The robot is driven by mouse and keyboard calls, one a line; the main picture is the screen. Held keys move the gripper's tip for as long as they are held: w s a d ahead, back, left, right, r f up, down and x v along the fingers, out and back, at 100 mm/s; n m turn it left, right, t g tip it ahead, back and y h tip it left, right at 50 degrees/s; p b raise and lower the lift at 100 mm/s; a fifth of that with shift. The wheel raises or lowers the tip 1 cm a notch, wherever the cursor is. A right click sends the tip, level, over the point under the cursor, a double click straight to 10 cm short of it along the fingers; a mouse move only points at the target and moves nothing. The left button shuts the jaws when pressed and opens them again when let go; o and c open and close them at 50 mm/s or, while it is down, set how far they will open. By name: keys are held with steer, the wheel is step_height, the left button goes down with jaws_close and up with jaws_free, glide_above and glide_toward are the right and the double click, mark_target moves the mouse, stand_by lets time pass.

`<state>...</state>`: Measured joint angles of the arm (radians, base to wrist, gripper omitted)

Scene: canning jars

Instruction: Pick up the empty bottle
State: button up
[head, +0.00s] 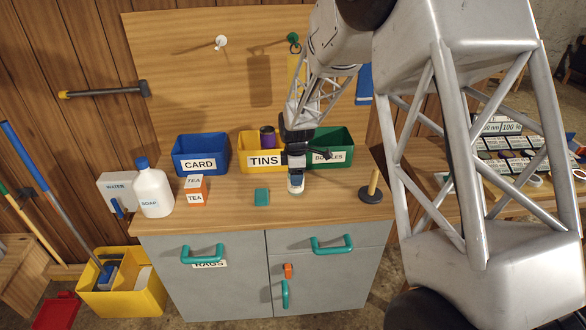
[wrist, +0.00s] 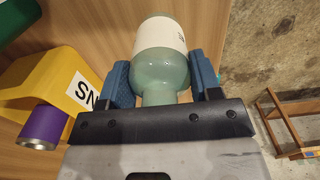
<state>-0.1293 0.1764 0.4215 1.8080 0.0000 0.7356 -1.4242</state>
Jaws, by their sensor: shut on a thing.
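The bottle (wrist: 160,68) is pale green and translucent with a white label, and shows between my gripper's blue finger pads in the wrist view. Its neck points toward my palm. My gripper (wrist: 163,78) is shut on it around the neck and shoulder. In the head view my gripper (head: 296,164) points down over the counter, in front of the TINS and BOTTLES bins. The bottle (head: 296,184) shows below it, with its upper part hidden by the gripper. I cannot tell whether its base touches the counter.
A green BOTTLES bin (head: 341,138), yellow TINS bin (head: 247,140) with a purple tin (head: 267,137), and blue CARD bin (head: 181,146) line the back. A teal block (head: 262,196), tea boxes (head: 193,197), soap bottle (head: 153,192) and peg stand (head: 370,194) stand on the counter (head: 225,219).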

steer(key=s+d, duration=0.1)
steer(key=s, duration=0.9)
steer(key=shift+r, duration=0.45)
steer(key=shift+d, duration=0.1)
steer(key=shift+w+r, duration=0.1)
steer(key=shift+w, duration=0.1)
